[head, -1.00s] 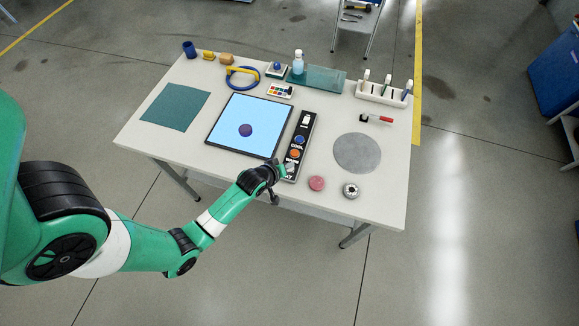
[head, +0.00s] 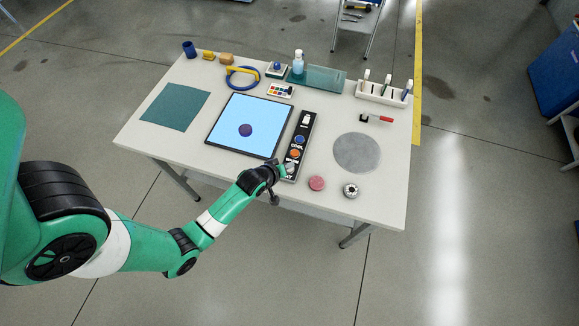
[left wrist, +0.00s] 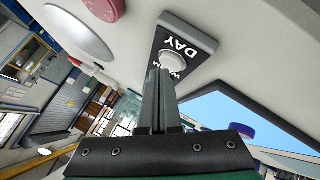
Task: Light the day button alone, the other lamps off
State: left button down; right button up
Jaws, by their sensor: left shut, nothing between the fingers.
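A black button panel (head: 307,128) lies near the table's front edge, right of a glowing light-blue light pad (head: 262,112). It carries a blue button (head: 299,139) marked COOL, an orange button (head: 295,153) marked WARM, and a pale day button (head: 290,167) nearest the front. My left gripper (head: 282,170) is shut and empty, its tips at the day button. In the left wrist view the fingertips (left wrist: 158,73) overlap the edge of the whitish day button (left wrist: 173,61), beside the DAY label; I cannot tell if they touch. The day button looks pale grey, not glowing.
A dark round object (head: 245,130) lies on the pad. A pink disc (head: 316,183), a small round patterned thing (head: 351,190) and a grey disc (head: 357,153) lie right of the panel. A green mat (head: 175,107) is at left. The table's front edge runs beneath my left wrist.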

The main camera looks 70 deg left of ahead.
pick_arm(q)
jog(key=shift+f, duration=0.4)
jog(key=shift+r, duration=0.1)
jog(key=shift+r+p, duration=0.35)
jog(key=shift+p, duration=0.05)
notch_tip(320, 180, up, 6)
jog(key=p, duration=0.6)
jog(key=shift+r, duration=0.1)
